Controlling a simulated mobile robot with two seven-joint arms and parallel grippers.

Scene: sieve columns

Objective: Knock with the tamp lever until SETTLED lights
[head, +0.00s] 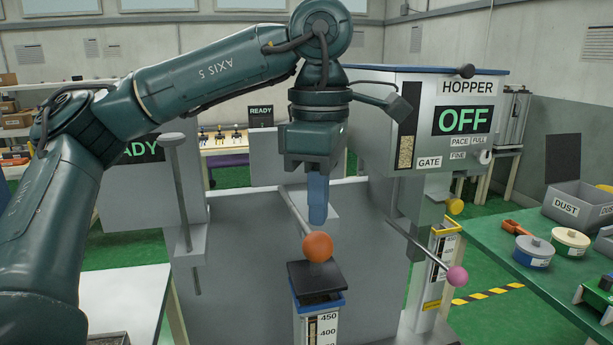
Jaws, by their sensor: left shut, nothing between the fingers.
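A lever with an orange ball knob (317,246) reaches toward me; its thin rod (296,216) runs back and up. My left gripper (317,222) points straight down with its blue fingers shut and empty. Below the knob, a dark square plate (316,277) sits over a blue-rimmed column (318,327) with a scale reading 450 and 400. No lit SETTLED sign shows; a partly covered display (143,149) at left ends in "ADY". My right gripper is not in view.
The hopper (455,115) at right reads OFF. Its rod ends in a pink ball (457,275), beside a second scaled column (438,262). The green bench (548,282) at right holds lidded tins and a DUST bin (580,205). A post with a round top (178,190) stands left.

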